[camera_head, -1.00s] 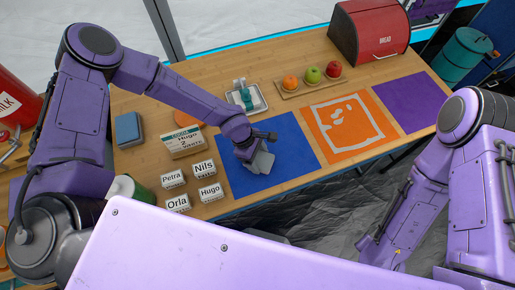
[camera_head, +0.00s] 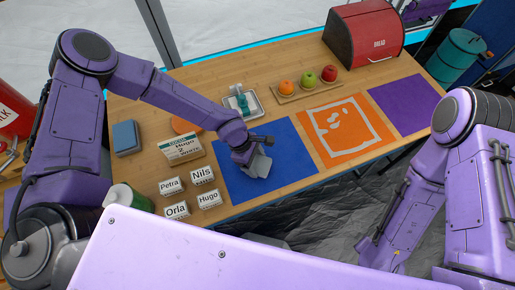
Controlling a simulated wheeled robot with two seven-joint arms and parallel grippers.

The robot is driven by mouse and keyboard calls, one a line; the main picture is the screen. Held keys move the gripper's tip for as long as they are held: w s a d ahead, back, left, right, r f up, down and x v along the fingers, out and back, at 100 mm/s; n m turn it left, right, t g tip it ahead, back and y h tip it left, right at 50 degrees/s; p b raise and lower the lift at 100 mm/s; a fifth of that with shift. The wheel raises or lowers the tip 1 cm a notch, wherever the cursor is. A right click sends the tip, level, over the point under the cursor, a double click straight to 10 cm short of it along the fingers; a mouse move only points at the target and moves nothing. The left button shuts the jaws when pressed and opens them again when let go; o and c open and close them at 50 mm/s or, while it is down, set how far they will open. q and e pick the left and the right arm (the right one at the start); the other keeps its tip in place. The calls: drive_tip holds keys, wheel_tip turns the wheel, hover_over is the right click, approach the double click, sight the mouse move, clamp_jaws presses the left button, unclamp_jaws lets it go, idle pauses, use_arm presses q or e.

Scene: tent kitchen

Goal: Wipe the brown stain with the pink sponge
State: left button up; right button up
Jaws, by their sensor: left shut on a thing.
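My left gripper (camera_head: 252,157) points down over the blue mat (camera_head: 290,165) on the wooden table. It is shut on a pale grey block-like thing (camera_head: 260,166), low at the mat. I cannot tell whether this thing is a sponge, and it does not look pink. A blue sponge-like block (camera_head: 126,137) lies at the table's left side. I see no pink sponge and no brown stain; the gripper hides part of the blue mat. My right arm hangs at the right, and its gripper is not in view.
Right of the blue mat lie an orange mat (camera_head: 372,140) with white marks and a purple mat (camera_head: 407,102). Behind stand a fruit tray (camera_head: 311,91), a small metal tray (camera_head: 257,102) and a red bread box (camera_head: 364,38). Name blocks (camera_head: 177,210) and a labelled box (camera_head: 182,149) stand left.

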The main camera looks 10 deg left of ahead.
use_arm(q)
wheel_tip(320, 180, up, 4)
drive_tip(key=shift+s+f+p, duration=0.1)
drive_tip(key=shift+f+p, duration=0.05)
drive_tip(key=shift+p, duration=0.85)
wheel_tip(320, 180, up, 2)
drive_tip(key=shift+d+r+p, duration=0.1)
drive_tip(key=shift+p, duration=0.85)
drive_tip(key=shift+r+p, duration=0.6)
drive_tip(key=shift+r, duration=0.1)
drive_tip(key=shift+f, duration=0.1)
